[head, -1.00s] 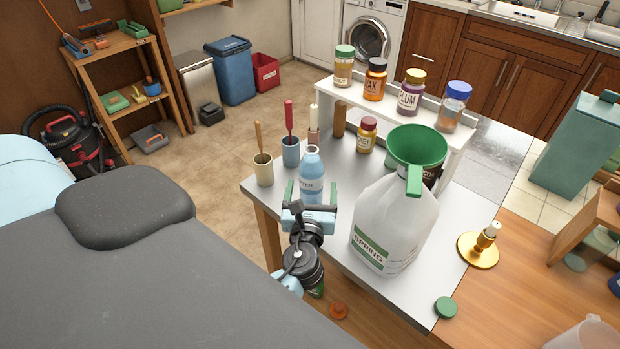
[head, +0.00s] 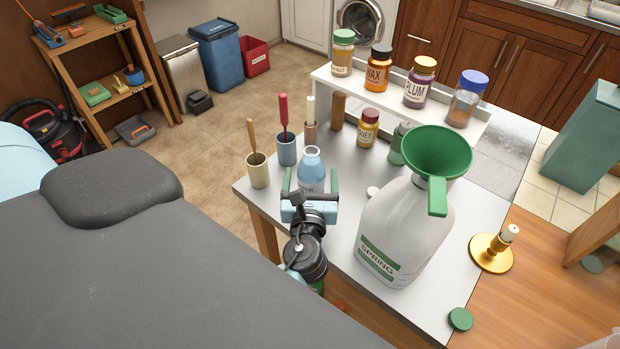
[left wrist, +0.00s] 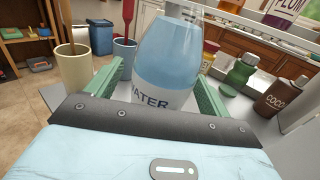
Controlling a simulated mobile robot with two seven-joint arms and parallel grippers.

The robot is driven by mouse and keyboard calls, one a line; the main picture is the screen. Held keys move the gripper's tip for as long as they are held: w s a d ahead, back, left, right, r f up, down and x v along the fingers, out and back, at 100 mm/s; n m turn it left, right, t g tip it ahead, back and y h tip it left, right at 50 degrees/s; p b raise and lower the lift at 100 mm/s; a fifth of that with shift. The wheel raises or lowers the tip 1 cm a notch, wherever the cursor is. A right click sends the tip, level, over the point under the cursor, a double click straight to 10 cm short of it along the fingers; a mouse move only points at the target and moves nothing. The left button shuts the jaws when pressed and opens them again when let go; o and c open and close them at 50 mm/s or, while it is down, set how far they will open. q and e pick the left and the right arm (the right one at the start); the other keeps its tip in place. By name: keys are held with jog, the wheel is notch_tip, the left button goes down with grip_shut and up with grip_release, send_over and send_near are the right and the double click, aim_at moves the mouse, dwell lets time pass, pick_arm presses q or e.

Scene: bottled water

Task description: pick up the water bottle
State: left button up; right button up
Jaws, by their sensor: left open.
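The water bottle (head: 312,168) is light blue and clear with a white label, and stands upright near the left edge of the metal table (head: 345,222). My left gripper (head: 310,186) is open, with its green-padded fingers on either side of the bottle. In the left wrist view the bottle (left wrist: 168,62) fills the space between the two fingers (left wrist: 160,92); I cannot tell whether they touch it. The bottle's lower part is hidden by the gripper body. My right gripper is not in view.
A large white jug (head: 405,230) with a green funnel (head: 438,150) stands close on the right. Cups with handled tools, a beige one (head: 258,172) and a blue one (head: 287,150), stand just left and behind. Labelled jars line a white shelf (head: 400,104) at the back.

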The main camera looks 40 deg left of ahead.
pick_arm(q)
jog(key=shift+s+d+r, duration=0.1)
jog(key=shift+d+r, duration=0.05)
jog(key=shift+c, duration=0.9)
jog(key=c, duration=1.2)
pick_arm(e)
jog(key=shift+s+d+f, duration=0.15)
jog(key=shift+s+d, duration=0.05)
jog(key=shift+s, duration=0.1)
